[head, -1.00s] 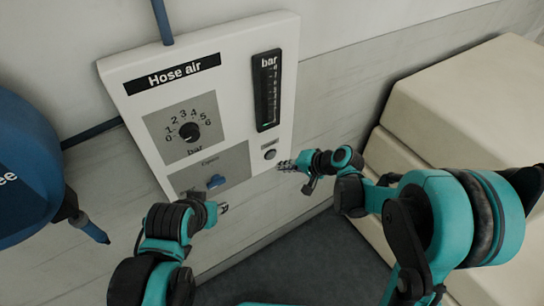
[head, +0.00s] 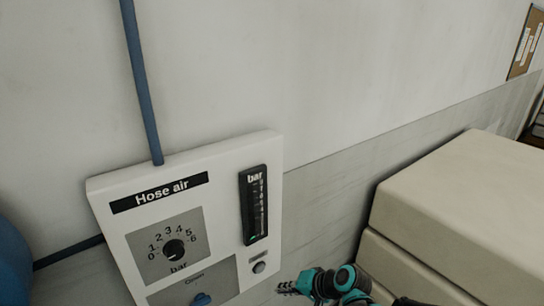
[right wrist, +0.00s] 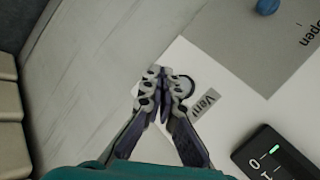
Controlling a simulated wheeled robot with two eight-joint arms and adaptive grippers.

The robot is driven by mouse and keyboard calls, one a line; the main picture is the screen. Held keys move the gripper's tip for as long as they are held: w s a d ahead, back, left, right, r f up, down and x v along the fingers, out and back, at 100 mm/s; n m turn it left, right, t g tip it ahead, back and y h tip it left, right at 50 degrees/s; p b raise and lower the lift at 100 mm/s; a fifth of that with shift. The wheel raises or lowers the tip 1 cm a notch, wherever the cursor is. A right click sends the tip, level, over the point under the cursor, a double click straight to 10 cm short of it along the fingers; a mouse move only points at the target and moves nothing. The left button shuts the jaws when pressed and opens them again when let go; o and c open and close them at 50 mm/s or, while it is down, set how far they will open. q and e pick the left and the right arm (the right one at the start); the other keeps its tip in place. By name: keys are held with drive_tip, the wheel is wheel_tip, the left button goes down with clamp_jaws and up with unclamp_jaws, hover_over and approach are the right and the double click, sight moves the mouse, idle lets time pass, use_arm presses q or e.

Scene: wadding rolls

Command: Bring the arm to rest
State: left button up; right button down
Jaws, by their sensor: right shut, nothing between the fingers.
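My right gripper (head: 286,288) is at the bottom of the head view, just right of the white "Hose air" panel's lower right edge. In the right wrist view its fingers (right wrist: 163,72) are closed together and empty. They lie in front of the round button (right wrist: 188,82) and hide part of it; I cannot tell whether they touch it. The button (head: 259,267) shows whole in the head view. Only part of my right arm (head: 345,282) shows there. My left gripper is out of view.
The panel (head: 225,165) carries a dial knob (head: 174,249), a bar gauge (head: 254,205) with green at its low end, and a blue valve handle (head: 201,299). Cream blocks (head: 470,200) stand to the right. A blue hose (head: 143,90) runs up the wall.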

drive_tip(key=s+d+r+n+t+h+b, duration=0.2)
drive_tip(key=s+d+h, duration=0.5)
drive_tip(key=s+d, duration=0.8)
wheel_tip(320, 180, up, 2)
drive_tip(key=shift+s+r+n+h, duration=0.1)
drive_tip(key=shift+s+n+h, duration=0.2)
drive_tip(key=shift+s+n, duration=0.55)
